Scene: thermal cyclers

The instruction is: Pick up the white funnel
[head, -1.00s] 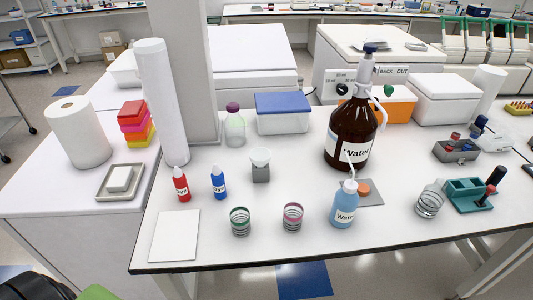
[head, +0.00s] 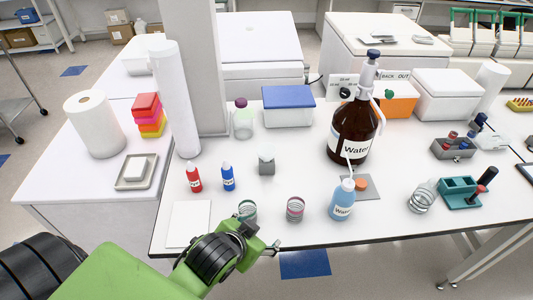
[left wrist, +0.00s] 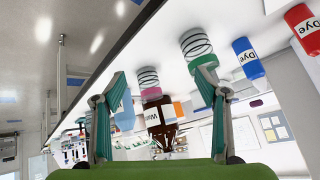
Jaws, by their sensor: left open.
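The white funnel (head: 266,153) sits on a small grey block (head: 267,168) near the middle of the table in the head view. My left gripper (head: 272,248) is at the table's front edge, in front of the funnel and a little above table height. In the left wrist view its two green fingers (left wrist: 160,72) are spread apart with nothing held between them. I cannot make out the funnel in the left wrist view, which looks upside down. My right gripper is not in view.
Green-ringed (head: 247,210) and pink-ringed (head: 296,209) glasses stand near the gripper. Red (head: 194,178) and blue (head: 228,177) dye bottles stand left of the funnel. A light-blue water bottle (head: 342,202) and a brown water bottle (head: 351,135) stand to its right.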

